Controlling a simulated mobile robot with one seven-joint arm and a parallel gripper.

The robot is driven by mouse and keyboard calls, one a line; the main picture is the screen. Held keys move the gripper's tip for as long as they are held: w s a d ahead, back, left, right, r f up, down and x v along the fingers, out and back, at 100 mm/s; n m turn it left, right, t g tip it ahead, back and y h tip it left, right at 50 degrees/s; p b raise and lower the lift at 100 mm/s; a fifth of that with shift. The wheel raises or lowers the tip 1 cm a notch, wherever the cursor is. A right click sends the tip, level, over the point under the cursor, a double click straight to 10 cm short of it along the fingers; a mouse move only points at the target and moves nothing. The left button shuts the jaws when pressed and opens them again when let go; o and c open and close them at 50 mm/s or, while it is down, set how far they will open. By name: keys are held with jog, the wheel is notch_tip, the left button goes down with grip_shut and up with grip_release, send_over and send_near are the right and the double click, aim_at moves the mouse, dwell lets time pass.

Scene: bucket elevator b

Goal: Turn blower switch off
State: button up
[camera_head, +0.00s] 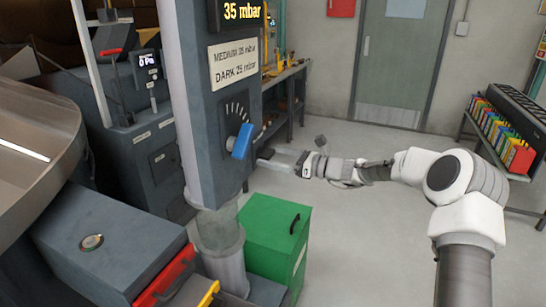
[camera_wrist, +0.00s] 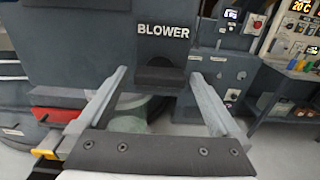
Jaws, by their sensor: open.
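The blower switch (camera_wrist: 160,75) is a dark rocker-like part on a dark grey panel, under the white BLOWER label (camera_wrist: 163,31) in the wrist view. My gripper (camera_wrist: 159,72) is open, with one finger on each side of the switch in that view. Nothing is between the fingers except the view of the switch; I cannot tell whether they touch the panel. In the head view my gripper (camera_head: 272,160) reaches in from the right to the right side of the grey column (camera_head: 203,110). The switch face is turned away there. Whether the switch is on or off is not clear.
A blue lever (camera_head: 241,141) with a dial sticks out of the column's front, close to my gripper. A display (camera_head: 242,10) above reads 35 mbar. A green box (camera_head: 275,235) stands below my gripper. The floor to the right is clear up to the bookshelf-like rack (camera_head: 505,135).

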jog(key=shift+a, duration=0.1)
jog(key=c, duration=1.2)
jog(key=shift+c, duration=0.2)
jog(key=shift+f+n+b, duration=0.15)
jog(key=shift+n+b, duration=0.25)
jog(key=shift+b, duration=0.15)
jog(key=shift+n+b, duration=8.6)
jog(key=shift+b, duration=1.05)
